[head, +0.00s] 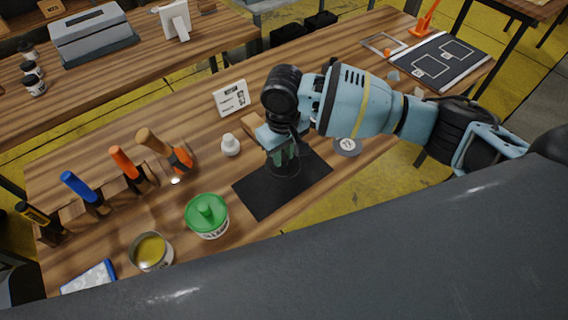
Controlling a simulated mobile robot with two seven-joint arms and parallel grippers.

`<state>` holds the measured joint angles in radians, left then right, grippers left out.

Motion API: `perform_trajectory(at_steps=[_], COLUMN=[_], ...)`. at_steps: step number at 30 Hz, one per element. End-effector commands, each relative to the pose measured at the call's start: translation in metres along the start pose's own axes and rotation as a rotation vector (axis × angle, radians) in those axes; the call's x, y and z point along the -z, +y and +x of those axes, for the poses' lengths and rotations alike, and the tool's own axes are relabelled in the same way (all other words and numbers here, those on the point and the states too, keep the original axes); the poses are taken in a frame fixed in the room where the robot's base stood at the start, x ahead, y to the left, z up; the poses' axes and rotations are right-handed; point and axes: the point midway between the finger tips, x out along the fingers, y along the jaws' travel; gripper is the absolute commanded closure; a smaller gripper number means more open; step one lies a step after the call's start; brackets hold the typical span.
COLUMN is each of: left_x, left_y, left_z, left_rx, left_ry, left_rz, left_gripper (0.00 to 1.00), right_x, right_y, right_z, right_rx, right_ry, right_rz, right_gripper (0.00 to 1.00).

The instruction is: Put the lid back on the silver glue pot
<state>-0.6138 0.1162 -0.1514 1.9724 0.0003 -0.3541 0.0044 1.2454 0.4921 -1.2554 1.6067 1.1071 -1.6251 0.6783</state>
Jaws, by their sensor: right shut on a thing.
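An open silver pot (151,253) with yellow contents stands at the front left of the bench. A grey disc with a pale centre (347,147), possibly a lid, lies right of the black mat (257,201). My right gripper (283,150) points down over the mat and is shut on a dark, round, partly green thing (284,168). The gripper hides much of it, so I cannot tell whether it is a lid or a pot, or whether it touches the mat. A pot with a green knobbed lid (207,213) stands left of the mat. My left gripper is out of view.
Several handled tools stand in wooden blocks (79,215) at the left. A small white bottle (230,145) and a white sign (231,98) are behind the mat. A blue-and-white packet (90,279) lies at the front left. A framed black board (440,63) lies far right.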

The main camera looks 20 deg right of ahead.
Motion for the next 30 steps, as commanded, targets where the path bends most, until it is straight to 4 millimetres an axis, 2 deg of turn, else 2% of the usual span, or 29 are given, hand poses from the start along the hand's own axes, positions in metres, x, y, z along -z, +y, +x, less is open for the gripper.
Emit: perform_trajectory(at_steps=[1, 6, 14, 17, 20, 27, 30], left_x=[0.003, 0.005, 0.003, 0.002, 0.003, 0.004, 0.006], left_y=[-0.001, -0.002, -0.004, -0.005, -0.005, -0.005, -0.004], left_z=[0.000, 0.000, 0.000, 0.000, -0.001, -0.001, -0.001], left_rx=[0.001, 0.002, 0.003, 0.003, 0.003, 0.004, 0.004], left_ry=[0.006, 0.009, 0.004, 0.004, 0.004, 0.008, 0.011], left_rz=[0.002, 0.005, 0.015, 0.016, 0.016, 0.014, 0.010], left_gripper=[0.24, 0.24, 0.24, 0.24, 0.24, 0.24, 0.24], right_x=[0.001, 0.001, 0.000, -0.006, -0.022, -0.079, -0.098], right_y=[0.000, 0.000, 0.000, 0.003, 0.010, 0.033, 0.039], right_z=[-0.012, -0.035, -0.043, -0.045, -0.051, -0.076, -0.084], right_rx=[-0.001, -0.001, 0.001, 0.004, 0.012, 0.015, 0.007], right_ry=[0.004, 0.004, 0.000, -0.002, -0.004, -0.005, -0.003], right_rz=[0.000, 0.000, 0.001, 0.020, 0.072, 0.250, 0.303], right_gripper=[0.99, 0.99, 0.99, 0.99, 0.99, 0.99, 0.99])
